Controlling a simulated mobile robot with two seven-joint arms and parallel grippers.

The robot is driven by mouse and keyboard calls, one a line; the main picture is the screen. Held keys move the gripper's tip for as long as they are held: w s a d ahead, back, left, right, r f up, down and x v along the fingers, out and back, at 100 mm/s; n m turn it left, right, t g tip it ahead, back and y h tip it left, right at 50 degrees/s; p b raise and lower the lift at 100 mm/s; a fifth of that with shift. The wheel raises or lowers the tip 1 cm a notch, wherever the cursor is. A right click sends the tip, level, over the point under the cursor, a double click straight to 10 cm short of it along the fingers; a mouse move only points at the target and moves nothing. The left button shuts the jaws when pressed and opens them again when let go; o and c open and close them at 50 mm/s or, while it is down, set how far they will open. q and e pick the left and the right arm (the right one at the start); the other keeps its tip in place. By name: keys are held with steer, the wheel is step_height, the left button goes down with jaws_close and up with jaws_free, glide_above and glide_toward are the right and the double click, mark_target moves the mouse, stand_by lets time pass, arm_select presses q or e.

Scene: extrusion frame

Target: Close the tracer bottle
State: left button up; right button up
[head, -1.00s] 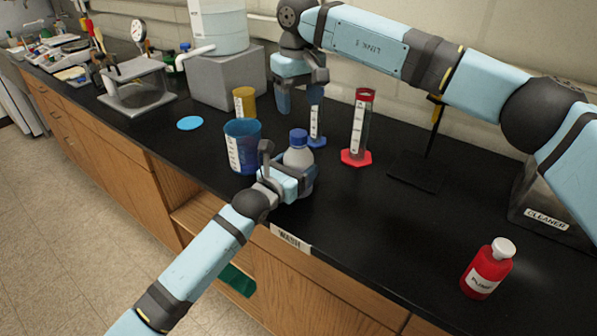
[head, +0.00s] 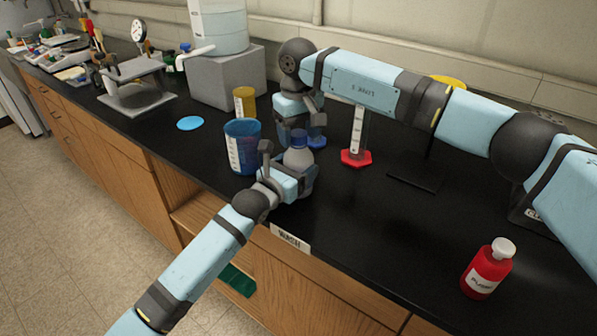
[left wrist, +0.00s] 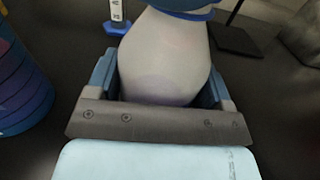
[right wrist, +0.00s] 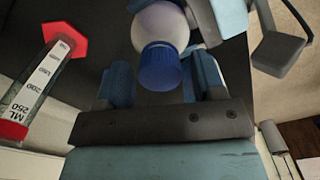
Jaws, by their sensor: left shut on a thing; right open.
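The tracer bottle, a pale grey bottle (head: 299,158) with a blue cap (head: 299,137), stands upright near the bench's front edge. My left gripper (head: 292,176) is shut on its body; the left wrist view shows the bottle (left wrist: 165,55) between both fingers. The cap sits on the neck; how tight it is cannot be told. My right gripper (head: 298,138) is open, pointing down just over the bottle. In the right wrist view the cap (right wrist: 158,67) lies between the open fingers, with room on both sides. Contact with the cap is not visible.
A blue beaker (head: 241,147) stands close left of the bottle. A blue-based cylinder (head: 317,143) is close behind, and a red-based graduated cylinder (head: 356,157) is to the right. A red bottle (head: 487,268) stands front right. The bench between is clear.

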steer(key=c, duration=1)
steer(key=shift+o, duration=0.2)
steer(key=shift+m, duration=0.3)
